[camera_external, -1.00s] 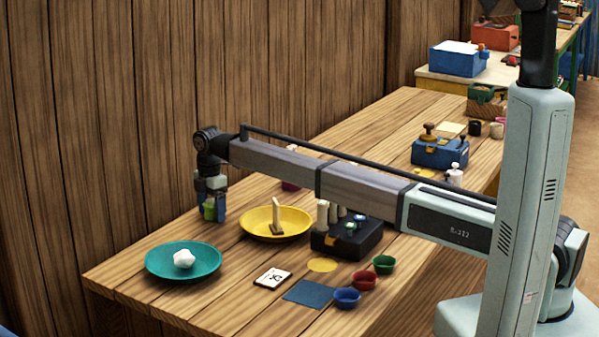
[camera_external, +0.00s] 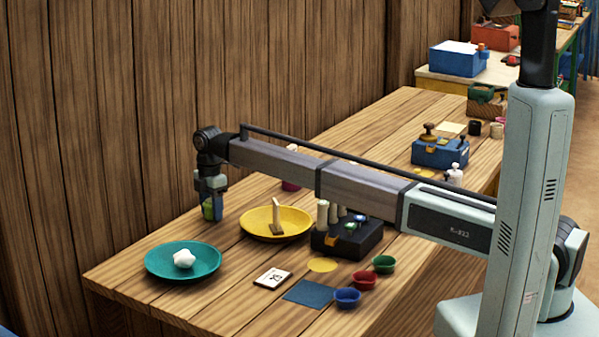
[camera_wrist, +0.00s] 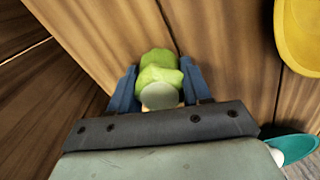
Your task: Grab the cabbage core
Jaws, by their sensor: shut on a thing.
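The cabbage core (camera_wrist: 160,75) is light green with a pale round cut end. It sits between the two blue fingers of my gripper (camera_wrist: 160,88) in the wrist view, with a finger against each side. In the external view my gripper (camera_external: 212,208) is near the table's far edge, behind the teal plate and left of the yellow plate. The green of the cabbage core (camera_external: 208,209) shows there, partly covered by a finger. I cannot tell whether its underside touches the table.
A teal plate (camera_external: 160,270) with a white lump stands in front. A yellow plate (camera_external: 256,229) holding an upright wooden piece is to the right. Beyond it stands a dark box (camera_external: 345,243) with pegs. Small blue, red and green bowls (camera_external: 347,298) and a card (camera_external: 272,278) lie nearer.

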